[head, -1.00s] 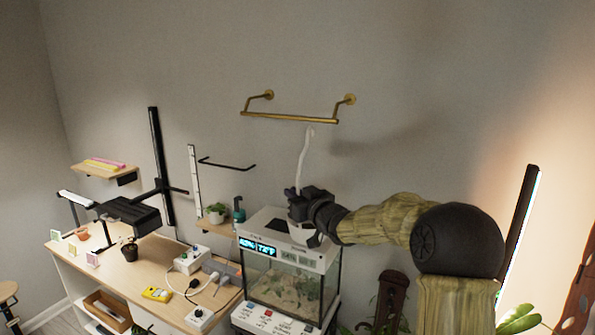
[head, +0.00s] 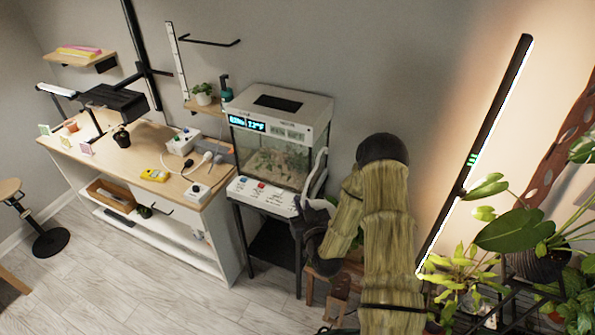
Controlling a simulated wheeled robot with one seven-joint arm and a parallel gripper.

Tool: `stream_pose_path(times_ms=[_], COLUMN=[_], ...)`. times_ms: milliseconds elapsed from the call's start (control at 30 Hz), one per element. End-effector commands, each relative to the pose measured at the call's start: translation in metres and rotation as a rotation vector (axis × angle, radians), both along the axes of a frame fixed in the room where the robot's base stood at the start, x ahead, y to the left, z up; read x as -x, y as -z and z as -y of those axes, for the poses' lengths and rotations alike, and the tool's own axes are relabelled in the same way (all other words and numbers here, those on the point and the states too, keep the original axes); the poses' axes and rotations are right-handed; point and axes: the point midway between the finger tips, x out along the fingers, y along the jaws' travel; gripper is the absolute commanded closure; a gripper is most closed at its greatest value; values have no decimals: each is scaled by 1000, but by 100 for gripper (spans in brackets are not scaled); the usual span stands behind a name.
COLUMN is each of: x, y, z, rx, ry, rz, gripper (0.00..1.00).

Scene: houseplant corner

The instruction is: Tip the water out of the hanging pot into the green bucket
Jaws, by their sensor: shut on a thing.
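My gripper (head: 304,207) is a dark shape right of the white control panel, in front of the terrarium stand. It is shut on the hanging pot, of which I make out only a white curved hanger strap (head: 318,172) rising above the gripper. The pot's body is hidden or too small to tell from my gripper and arm, so I cannot see its tilt or any water. A dark green curved edge (head: 338,330) shows at the bottom of the view beside my arm; I cannot tell whether it is the green bucket.
The terrarium (head: 278,140) on its black stand is close behind and left of my gripper. A wooden stool (head: 322,272) is below my arm. A workbench (head: 150,180) stands left, leafy plants (head: 515,228) and a lit bar (head: 478,150) right. Floor is open at lower left.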

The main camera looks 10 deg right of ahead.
Motion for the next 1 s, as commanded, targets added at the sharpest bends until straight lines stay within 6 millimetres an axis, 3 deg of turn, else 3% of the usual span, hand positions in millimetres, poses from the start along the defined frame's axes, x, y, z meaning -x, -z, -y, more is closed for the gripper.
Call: stream_pose_path(times_ms=[33,300,500,700,1000], x=[9,43,53,50,50], y=[17,76,122,135,133], z=[1,0,1,1,1], rx=[-5,-9,-9,-2,0], ry=[12,64,103,104,101], rz=[-7,-4,1,4,4], gripper=[100,100,100,100,100])
